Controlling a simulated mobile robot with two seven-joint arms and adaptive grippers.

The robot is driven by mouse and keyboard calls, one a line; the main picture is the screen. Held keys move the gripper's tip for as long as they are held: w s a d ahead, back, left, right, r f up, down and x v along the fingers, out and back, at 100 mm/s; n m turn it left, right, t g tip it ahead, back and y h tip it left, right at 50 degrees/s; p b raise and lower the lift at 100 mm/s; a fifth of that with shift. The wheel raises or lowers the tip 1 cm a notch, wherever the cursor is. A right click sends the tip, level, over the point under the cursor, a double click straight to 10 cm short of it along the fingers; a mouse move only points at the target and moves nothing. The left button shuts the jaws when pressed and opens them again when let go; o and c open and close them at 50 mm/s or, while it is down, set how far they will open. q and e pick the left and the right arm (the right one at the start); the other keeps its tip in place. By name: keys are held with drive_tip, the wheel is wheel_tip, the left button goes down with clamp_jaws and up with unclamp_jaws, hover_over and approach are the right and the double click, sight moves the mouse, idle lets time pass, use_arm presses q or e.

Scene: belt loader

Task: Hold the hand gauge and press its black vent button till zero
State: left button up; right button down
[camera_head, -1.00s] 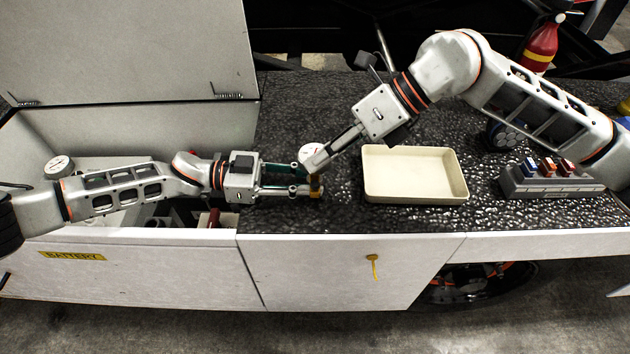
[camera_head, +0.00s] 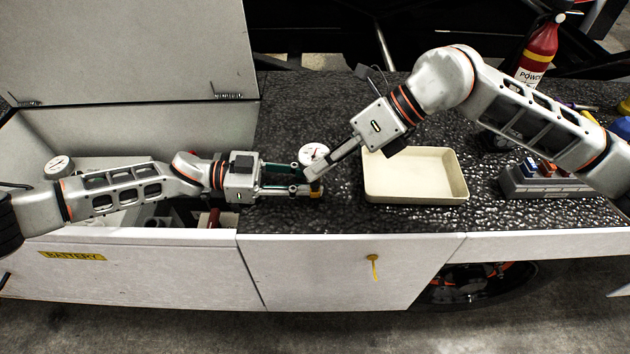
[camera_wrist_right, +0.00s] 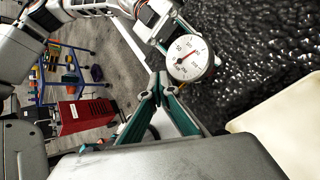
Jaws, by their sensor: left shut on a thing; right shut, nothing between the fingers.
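The hand gauge (camera_head: 313,155) has a round white dial with a red needle, and its yellow lower end shows below the fingers. It also shows in the right wrist view (camera_wrist_right: 190,60), where the dial numbers are too small to read surely. My left gripper (camera_head: 307,180) is shut on the gauge below the dial, above the black worktop. My right gripper (camera_head: 312,172) is shut and empty, its tips at the gauge just under the dial. In the right wrist view its fingertips (camera_wrist_right: 160,80) are close below the dial. The black vent button is hidden; I cannot tell whether the fingertips touch it.
A cream tray (camera_head: 415,197) lies right of the gauge. A grey block with coloured switches (camera_head: 550,183) stands farther right, and a red extinguisher (camera_head: 538,52) behind. An open battery bay (camera_head: 80,160) is at left. A red tool cabinet (camera_wrist_right: 85,115) shows in the wrist view.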

drive_tip(key=shift+f, duration=0.15)
idle(0.7)
drive_tip(key=shift+f, duration=0.3)
drive_tip(key=shift+f, duration=0.5)
idle(1.0)
drive_tip(key=shift+r, duration=0.1)
idle(0.7)
drive_tip(key=shift+r, duration=0.9)
drive_tip(key=shift+r, duration=2.5)
